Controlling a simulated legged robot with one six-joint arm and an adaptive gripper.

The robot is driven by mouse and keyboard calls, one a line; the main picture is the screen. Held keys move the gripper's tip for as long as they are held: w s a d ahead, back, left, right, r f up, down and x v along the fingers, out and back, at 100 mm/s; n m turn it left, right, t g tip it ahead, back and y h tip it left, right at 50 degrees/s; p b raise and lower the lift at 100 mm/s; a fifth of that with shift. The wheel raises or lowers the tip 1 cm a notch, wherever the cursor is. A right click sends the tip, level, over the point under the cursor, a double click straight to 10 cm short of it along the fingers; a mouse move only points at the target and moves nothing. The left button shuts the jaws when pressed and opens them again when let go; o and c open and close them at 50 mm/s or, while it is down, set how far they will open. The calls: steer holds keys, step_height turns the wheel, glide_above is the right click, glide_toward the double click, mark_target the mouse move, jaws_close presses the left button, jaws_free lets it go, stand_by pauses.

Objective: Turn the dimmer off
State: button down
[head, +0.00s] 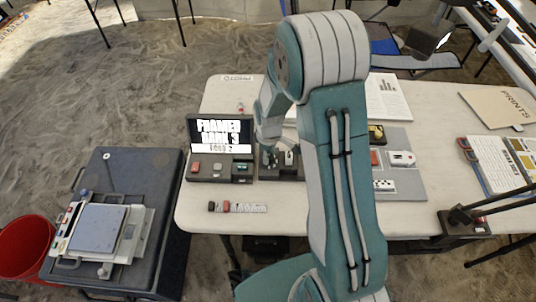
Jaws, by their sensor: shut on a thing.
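My gripper (269,143) points down in the middle of the table, just right of the screen. It is shut on a part of a dark control box (293,172), which I take to be the dimmer. The gripped part is small and mostly hidden by the fingers, so its setting cannot be read. A small white piece (289,157) shows on the box beside the fingers. My arm hides the box's right side.
A screen (221,131) with white lettering stands left of the gripper, behind a dark base (205,168) with small blocks. A strip with a red piece (227,207) lies in front. A grey board (412,178) with several small items lies right of my arm. The table's front left is mostly clear.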

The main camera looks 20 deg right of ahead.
steer(key=shift+s+d+f, duration=0.1)
steer(key=shift+c, duration=2.4)
jaws_free()
steer(key=shift+o, duration=0.5)
steer(key=shift+d, duration=0.1)
